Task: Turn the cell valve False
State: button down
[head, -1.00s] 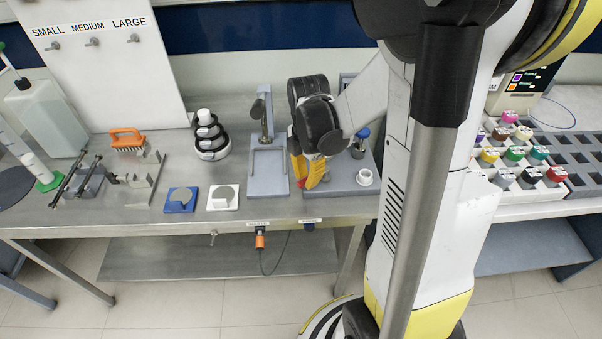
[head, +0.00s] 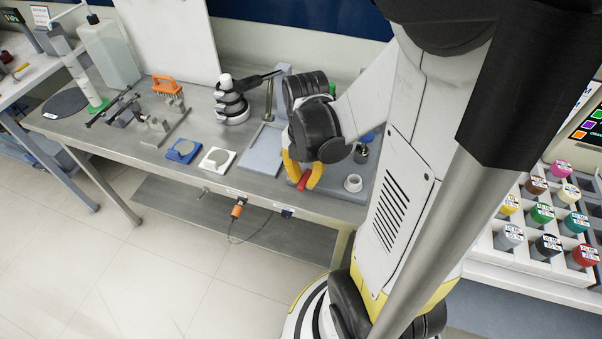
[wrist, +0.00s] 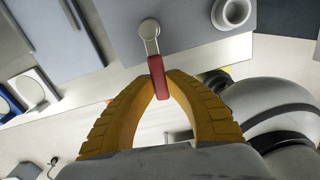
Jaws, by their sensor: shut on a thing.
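The cell valve has a red lever handle (wrist: 159,78) on a pale metal arm (wrist: 149,32), fixed to a grey block (wrist: 185,22). My gripper (wrist: 160,84) has its two yellow fingers closed on the red handle, one on each side. In the head view my gripper (head: 303,178) is at the front of the grey block (head: 333,190), with the red handle (head: 303,183) between the fingertips. The metal arm is hidden there behind my gripper.
A grey tray (head: 262,150) with an upright post lies to the left. Blue (head: 184,150) and white (head: 217,159) pads sit further left. Labelled bottles (head: 542,212) fill a rack at right.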

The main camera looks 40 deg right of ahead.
aim_at(307, 180)
jog(key=shift+s+d+n, duration=0.2)
jog(key=shift+s+n, duration=0.15)
jog(key=shift+n, duration=0.25)
jog(key=c, duration=1.3)
grip_release()
jog(key=shift+c, duration=0.2)
notch_tip(307, 180, up, 12)
